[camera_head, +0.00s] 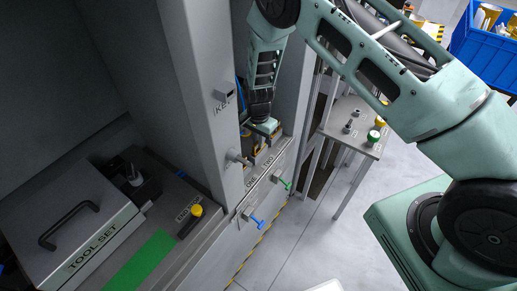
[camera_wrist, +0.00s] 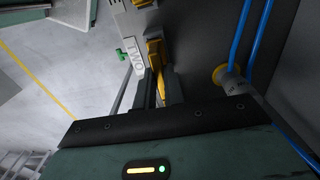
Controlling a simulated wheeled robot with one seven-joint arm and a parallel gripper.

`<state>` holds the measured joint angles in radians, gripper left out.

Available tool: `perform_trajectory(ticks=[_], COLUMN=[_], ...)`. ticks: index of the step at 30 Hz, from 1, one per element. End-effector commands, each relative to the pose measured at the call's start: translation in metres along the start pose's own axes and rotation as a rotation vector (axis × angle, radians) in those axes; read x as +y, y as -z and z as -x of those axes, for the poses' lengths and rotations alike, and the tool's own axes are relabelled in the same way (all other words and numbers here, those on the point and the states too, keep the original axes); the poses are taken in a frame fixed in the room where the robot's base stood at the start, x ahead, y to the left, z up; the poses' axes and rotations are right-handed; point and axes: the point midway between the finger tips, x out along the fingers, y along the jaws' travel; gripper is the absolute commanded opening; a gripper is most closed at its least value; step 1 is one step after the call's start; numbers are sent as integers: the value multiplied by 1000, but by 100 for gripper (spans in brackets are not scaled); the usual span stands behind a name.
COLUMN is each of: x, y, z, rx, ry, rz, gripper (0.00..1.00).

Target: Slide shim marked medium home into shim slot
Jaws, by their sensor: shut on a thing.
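My gripper (camera_head: 258,142) is low in the recess of the grey press, just behind its front edge. In the wrist view, my gripper's dark fingers (camera_wrist: 161,84) are shut on a thin yellow piece, which appears to be the shim (camera_wrist: 155,50). I cannot read its marking. The fingers and gripper body hide much of it. The shim slot cannot be made out in either view, so I cannot tell whether the shim is in it.
A grey column (camera_head: 205,90) stands left of my gripper. Green (camera_head: 284,183) and blue (camera_head: 257,222) handles stick out from the press front. A tool set box (camera_head: 75,225) lies at left. A small stand (camera_head: 352,125) with knobs is at right. Blue hoses (camera_wrist: 245,45) run beside my gripper.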

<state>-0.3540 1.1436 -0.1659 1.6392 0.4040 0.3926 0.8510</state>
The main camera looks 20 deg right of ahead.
Motion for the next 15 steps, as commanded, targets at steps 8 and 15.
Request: perform_trajectory(ticks=[8, 15], x=[0, 0], y=[0, 0], z=[5, 8], rx=[1, 1], ry=[1, 0], rz=[0, 0], gripper=[0, 0])
